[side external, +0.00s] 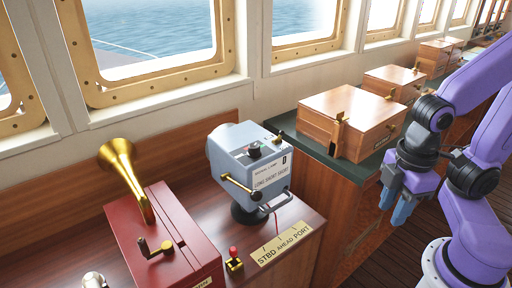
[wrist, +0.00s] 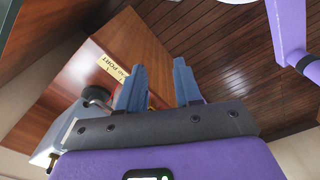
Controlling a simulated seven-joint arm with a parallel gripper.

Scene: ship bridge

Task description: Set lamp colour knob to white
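A grey-blue signal lamp (side external: 250,165) stands on the wooden console in the side view. A small dark knob (side external: 254,151) sits on its top; I cannot tell which colour it is set to. A brass lever (side external: 240,187) and a label plate are on its front. Part of the lamp shows at the left of the wrist view (wrist: 68,128). My gripper (side external: 399,208) is to the right of the lamp, well apart from it, pointing down. In the wrist view my gripper's two blue fingers (wrist: 158,84) are spread with nothing between them.
A red box (side external: 165,245) with a brass horn (side external: 122,165) stands left of the lamp. A red-topped switch (side external: 234,258) and a brass plate (side external: 281,244) lie in front. Wooden boxes (side external: 352,112) line the counter at right. Open floor lies below my gripper.

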